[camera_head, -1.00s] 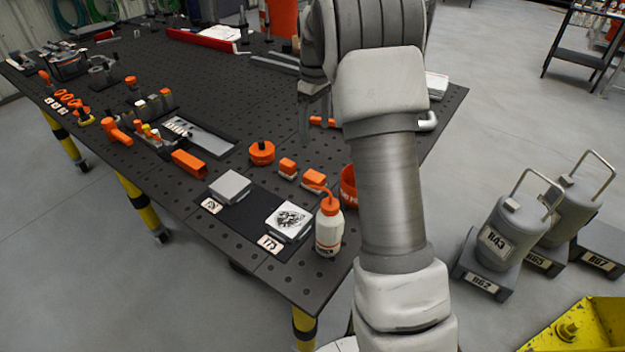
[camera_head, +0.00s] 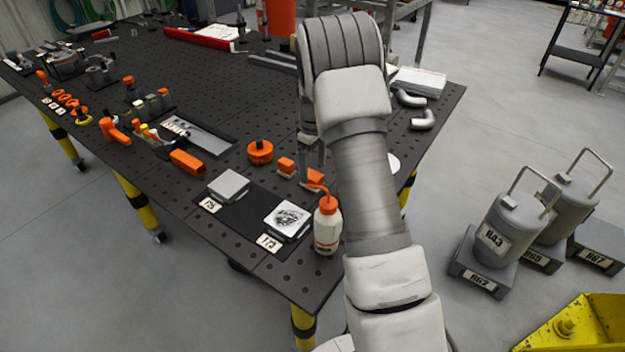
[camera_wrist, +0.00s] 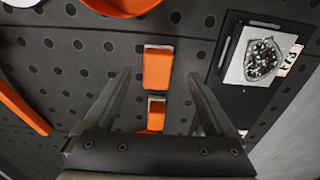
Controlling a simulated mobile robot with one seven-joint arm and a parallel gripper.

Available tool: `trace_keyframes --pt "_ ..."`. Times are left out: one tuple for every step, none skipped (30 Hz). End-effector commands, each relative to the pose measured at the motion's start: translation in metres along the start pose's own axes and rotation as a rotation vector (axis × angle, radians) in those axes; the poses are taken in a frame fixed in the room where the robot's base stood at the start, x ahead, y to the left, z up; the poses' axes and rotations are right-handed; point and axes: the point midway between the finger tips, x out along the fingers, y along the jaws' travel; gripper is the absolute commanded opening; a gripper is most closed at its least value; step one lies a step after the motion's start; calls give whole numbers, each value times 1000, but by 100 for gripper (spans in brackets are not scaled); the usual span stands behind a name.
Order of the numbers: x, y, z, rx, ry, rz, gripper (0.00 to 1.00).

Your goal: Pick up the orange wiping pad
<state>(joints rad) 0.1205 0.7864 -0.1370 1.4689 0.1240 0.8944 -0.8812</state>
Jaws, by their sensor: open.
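Two small orange blocks with pale edges lie in a row on the black perforated table; I cannot tell for sure which is the wiping pad. In the wrist view the larger-looking one (camera_wrist: 158,68) lies between my fingertips, and the other (camera_wrist: 156,112) is nearer the gripper base. My gripper (camera_wrist: 160,76) is open and empty, pointing down above the blocks. The gap to them is unclear.
A white bottle with an orange cap (camera_head: 328,222) stands close in front of the blocks. An orange bar (camera_wrist: 22,105) lies left in the wrist view.

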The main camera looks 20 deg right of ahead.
Motion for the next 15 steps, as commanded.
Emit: trace_keyframes --pt "7 0 -1 -1 -3 -2 90" --pt "11 1 -2 -1 -3 -2 90" --pt "17 2 -3 0 -3 -2 90" --pt "20 3 -4 0 -2 -2 90" --pt "24 3 -5 0 -3 -2 90" --pt "31 3 -4 0 -3 -2 90" --pt "34 3 -4 0 -2 -1 90" --pt "37 3 -4 0 -2 -1 90" --pt "41 3 -4 0 -2 -1 90" --pt "42 3 -4 0 -1 -1 90" --pt "43 3 -5 1 -1 -1 90" --pt "44 4 -5 1 0 0 90" --pt "44 4 -5 1 0 0 90" --pt "44 4 -5 1 1 0 90" --pt "44 4 -5 1 1 0 90"
